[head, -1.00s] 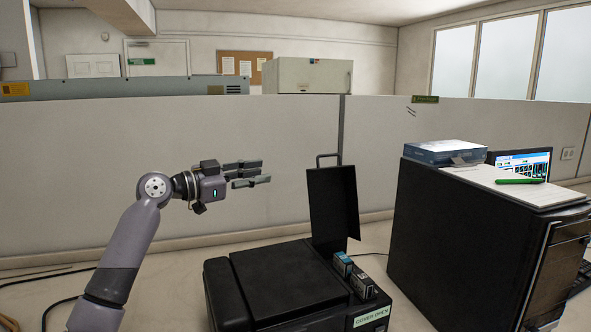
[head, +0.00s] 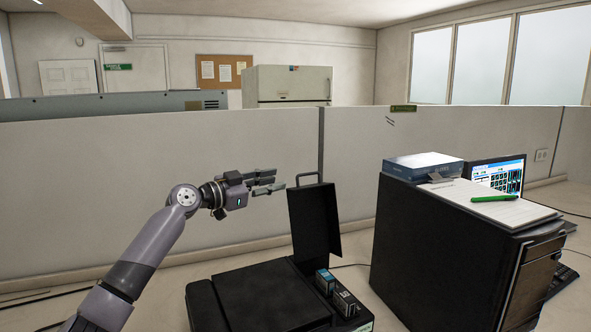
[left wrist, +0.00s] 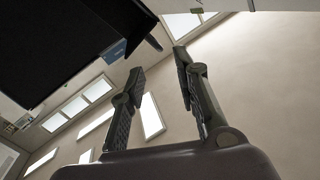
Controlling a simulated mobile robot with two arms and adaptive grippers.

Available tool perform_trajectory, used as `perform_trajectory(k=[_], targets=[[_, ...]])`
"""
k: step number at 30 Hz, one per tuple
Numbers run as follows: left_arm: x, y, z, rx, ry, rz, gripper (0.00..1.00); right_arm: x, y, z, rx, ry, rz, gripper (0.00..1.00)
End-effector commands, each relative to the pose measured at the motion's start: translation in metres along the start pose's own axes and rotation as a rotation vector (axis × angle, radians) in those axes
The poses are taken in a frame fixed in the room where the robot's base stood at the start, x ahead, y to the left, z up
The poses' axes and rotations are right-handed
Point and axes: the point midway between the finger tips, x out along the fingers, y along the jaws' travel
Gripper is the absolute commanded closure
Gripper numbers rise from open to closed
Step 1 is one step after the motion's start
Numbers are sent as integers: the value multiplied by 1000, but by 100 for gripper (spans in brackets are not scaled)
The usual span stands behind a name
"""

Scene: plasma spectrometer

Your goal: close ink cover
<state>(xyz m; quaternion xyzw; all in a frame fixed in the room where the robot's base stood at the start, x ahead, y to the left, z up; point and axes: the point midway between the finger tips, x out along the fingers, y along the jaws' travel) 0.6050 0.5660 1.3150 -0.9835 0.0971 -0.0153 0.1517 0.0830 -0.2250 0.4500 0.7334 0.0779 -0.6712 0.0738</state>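The ink cover (head: 314,222) is a black panel standing upright, open, on the right back part of the black printer (head: 262,298). A thin loop handle (head: 308,175) tops it. Two ink cartridges (head: 325,281) sit uncovered in front of its foot. My left gripper (head: 279,183) is left of the cover's top, close to it in the picture; whether they touch I cannot tell. Its fingers are spread and empty, also in the left wrist view (left wrist: 158,66). A large black surface (left wrist: 60,40) fills that view's upper left; I cannot tell what it is. My right gripper is not in view.
A black computer tower (head: 440,245) stands to the right, with a box (head: 423,165), paper and a green pen (head: 495,198) on top. A laptop (head: 497,176) is behind it. A grey partition (head: 150,185) runs along the back.

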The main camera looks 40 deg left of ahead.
Motion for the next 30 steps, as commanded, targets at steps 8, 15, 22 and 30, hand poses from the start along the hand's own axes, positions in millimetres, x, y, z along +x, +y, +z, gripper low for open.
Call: perform_trajectory(k=[8, 15, 22, 30], targets=[[43, -2, -6, -4, 3, 0, 71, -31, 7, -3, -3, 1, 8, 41], [70, -1, -2, -3, 1, 0, 71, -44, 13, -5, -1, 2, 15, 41], [79, 1, 0, 0, -1, 1, 71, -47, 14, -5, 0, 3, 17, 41], [78, 1, 0, 0, -1, 1, 75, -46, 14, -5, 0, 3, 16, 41]])
